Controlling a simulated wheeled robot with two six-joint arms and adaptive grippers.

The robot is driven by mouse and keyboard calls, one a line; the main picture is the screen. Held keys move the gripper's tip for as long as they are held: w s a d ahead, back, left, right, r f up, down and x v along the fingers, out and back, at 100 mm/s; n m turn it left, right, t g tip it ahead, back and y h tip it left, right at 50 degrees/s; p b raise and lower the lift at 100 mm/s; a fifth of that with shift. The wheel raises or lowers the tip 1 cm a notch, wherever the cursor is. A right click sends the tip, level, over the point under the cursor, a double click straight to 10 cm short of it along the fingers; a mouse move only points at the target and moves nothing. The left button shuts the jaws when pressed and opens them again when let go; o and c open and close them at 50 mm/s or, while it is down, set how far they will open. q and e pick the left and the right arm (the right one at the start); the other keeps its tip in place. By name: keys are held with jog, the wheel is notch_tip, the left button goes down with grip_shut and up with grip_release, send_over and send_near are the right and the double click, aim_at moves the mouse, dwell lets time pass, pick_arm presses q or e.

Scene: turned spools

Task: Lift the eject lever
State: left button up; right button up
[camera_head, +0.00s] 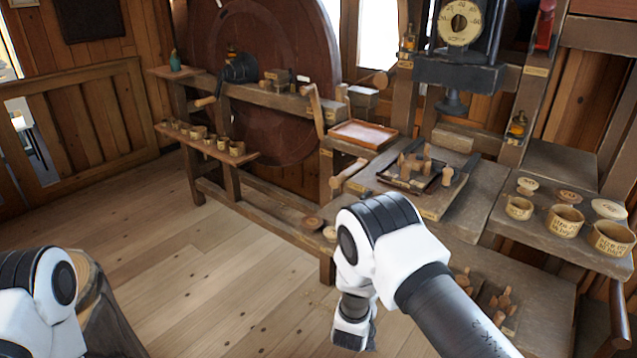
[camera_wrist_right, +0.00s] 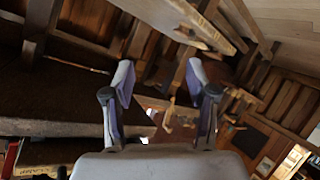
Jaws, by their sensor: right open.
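I cannot tell for certain which part is the eject lever. A flat upright wooden lever (camera_head: 316,111) stands at the right end of the lathe bench, and a round wooden handle (camera_head: 348,176) sticks out at the left edge of the press table. My right gripper (camera_wrist_right: 159,82) is open and empty in the right wrist view, with dark timber and bench parts beyond its fingers. In the head view my right arm bends downward in front of the bench, and its fingers cannot be made out. Only a link of my left arm shows at the lower left; its gripper is out of view.
A press (camera_head: 458,75) with a round dial stands behind a table holding a dark tray (camera_head: 391,176) of wooden spools. An empty reddish tray (camera_head: 363,134) lies left of it. Labelled round boxes (camera_head: 565,221) stand at right. The plank floor (camera_head: 205,275) is clear.

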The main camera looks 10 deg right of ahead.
jog(key=w+a+r+m+t+h, duration=0.25)
jog(key=w+a+r+h, duration=0.2)
jog(key=w+r, duration=0.75)
jog(key=m+g+h+p, duration=0.1)
jog(key=m+g+h, duration=0.2)
jog(key=m, duration=0.2)
send_near(333, 185)
jog(key=x, duration=0.3)
jog(key=w+d+b, duration=0.1)
jog(key=b, duration=0.2)
jog(key=d+f+b, duration=0.1)
jog(key=b, duration=0.2)
jog(key=shift+w+d+f+t, duration=0.15)
jog(key=shift+w+d+t, duration=0.1)
jog(key=shift+w, duration=0.15)
jog(key=x, duration=0.2)
jog(key=r+p+x, duration=0.1)
jog(key=x, duration=0.1)
jog(key=shift+w+d, duration=0.15)
jog(key=shift+w+d+r, duration=0.1)
jog(key=shift+w+d, duration=0.1)
jog(key=shift+d, duration=0.15)
jog(key=shift+a, duration=0.1)
grip_shut()
